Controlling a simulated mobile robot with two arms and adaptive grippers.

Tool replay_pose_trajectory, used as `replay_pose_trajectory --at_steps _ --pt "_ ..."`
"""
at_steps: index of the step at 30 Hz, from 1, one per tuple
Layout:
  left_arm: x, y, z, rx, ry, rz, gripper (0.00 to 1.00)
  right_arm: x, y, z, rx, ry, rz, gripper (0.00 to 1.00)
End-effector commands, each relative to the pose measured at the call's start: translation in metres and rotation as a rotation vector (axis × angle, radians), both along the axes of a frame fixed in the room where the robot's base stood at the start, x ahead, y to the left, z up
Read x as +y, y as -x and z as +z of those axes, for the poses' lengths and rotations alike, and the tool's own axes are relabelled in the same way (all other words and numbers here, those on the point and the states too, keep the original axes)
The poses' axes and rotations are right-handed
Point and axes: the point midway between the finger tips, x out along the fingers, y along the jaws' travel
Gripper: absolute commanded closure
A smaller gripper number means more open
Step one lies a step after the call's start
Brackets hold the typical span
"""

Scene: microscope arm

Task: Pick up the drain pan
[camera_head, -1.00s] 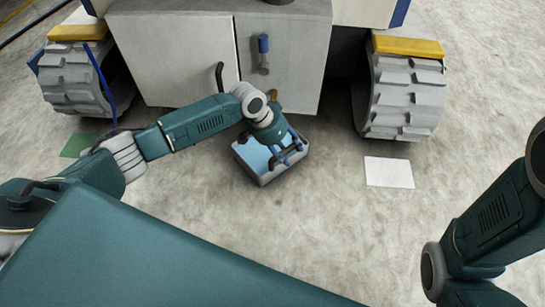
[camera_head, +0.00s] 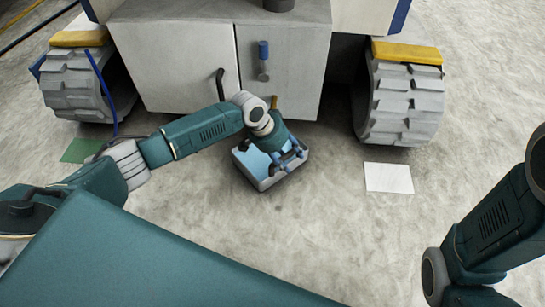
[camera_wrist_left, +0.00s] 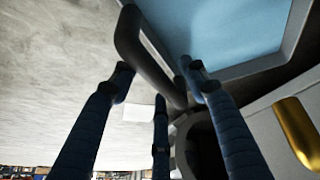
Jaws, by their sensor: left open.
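The drain pan (camera_head: 252,160) is a grey, box-shaped pan with a light blue inside, on the floor in front of the vehicle. My left gripper (camera_head: 287,160) is over its right side in the head view, with its blue fingers open. In the left wrist view, the pan (camera_wrist_left: 220,30) fills the top right, and its dark bar handle (camera_wrist_left: 150,58) reaches between the spread fingertips of my left gripper (camera_wrist_left: 158,80). I cannot tell whether a finger touches the handle. My right arm shows at the right edge of the head view, with its gripper out of frame.
A white sheet (camera_head: 388,177) and a green sheet (camera_head: 80,149) lie on the floor.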

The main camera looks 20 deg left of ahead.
Motion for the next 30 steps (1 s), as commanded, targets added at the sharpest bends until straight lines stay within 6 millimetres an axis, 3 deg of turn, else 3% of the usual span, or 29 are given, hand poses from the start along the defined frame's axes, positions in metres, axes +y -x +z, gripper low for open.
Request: replay_pose_trajectory --at_steps 8,12,15,30 --pt "-0.0001 -0.0002 -0.0002 0.0 0.0 0.0 0.57 0.0 -0.0003 0.0002 0.001 0.0 0.0 0.49" --pt "-0.0002 -0.0001 -0.0002 0.0 0.0 0.0 0.84 0.0 -0.0004 0.0001 0.001 0.0 0.0 0.49" --pt "0.0001 -0.0001 -0.0002 0.0 0.0 0.0 1.0 -0.0001 -0.0004 0.0002 0.001 0.0 0.0 0.49" --pt "0.0004 -0.0017 0.0016 -0.004 0.001 0.0 1.0 0.0 -0.0009 -0.0033 0.002 0.0 -0.001 0.49"
